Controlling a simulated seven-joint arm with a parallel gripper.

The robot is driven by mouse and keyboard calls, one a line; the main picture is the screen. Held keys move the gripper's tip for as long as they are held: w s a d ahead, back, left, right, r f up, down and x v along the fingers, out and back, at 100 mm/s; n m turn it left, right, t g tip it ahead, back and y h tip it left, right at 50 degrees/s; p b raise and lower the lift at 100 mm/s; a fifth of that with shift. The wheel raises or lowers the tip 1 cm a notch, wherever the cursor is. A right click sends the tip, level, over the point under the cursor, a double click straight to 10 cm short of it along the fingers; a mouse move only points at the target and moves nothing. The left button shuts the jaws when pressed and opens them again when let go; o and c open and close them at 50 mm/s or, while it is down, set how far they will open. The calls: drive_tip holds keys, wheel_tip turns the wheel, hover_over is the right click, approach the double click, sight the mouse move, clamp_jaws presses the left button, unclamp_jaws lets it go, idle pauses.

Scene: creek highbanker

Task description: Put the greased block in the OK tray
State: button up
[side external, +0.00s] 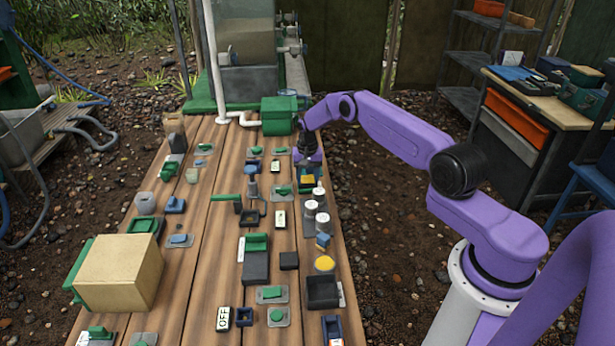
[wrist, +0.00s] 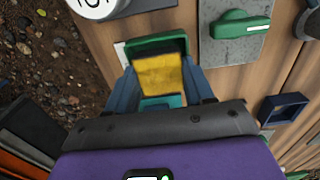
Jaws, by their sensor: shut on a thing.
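My gripper (side external: 307,160) is at the far right side of the bench, pointing down. In the wrist view its two blue-grey fingers are shut on a block (wrist: 160,76) with a yellow face, which I take to be the greased block. A teal part shows at the block's near end. The block is at a small green-rimmed tray (wrist: 152,46) with a white label at its left; the label's writing is not readable. I cannot tell whether the block touches the tray floor. In the side view the yellow face (side external: 307,180) shows just below the gripper.
White-topped cylinders (side external: 310,208) stand just in front of the gripper. Nearer are a yellow disc (side external: 324,263) and a black tray (side external: 322,290). Green-handled plates (side external: 282,190) lie left of the gripper. A small dark blue tray (wrist: 283,107) is at right in the wrist view.

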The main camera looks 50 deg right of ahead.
drive_tip(key=shift+s+f, duration=0.2)
drive_tip(key=shift+f, duration=0.5)
idle(0.3)
drive_tip(key=o, duration=1)
drive_tip(key=shift+o, duration=0.6)
drive_tip(key=shift+w+r, duration=0.1)
drive_tip(key=shift+r, duration=3.75)
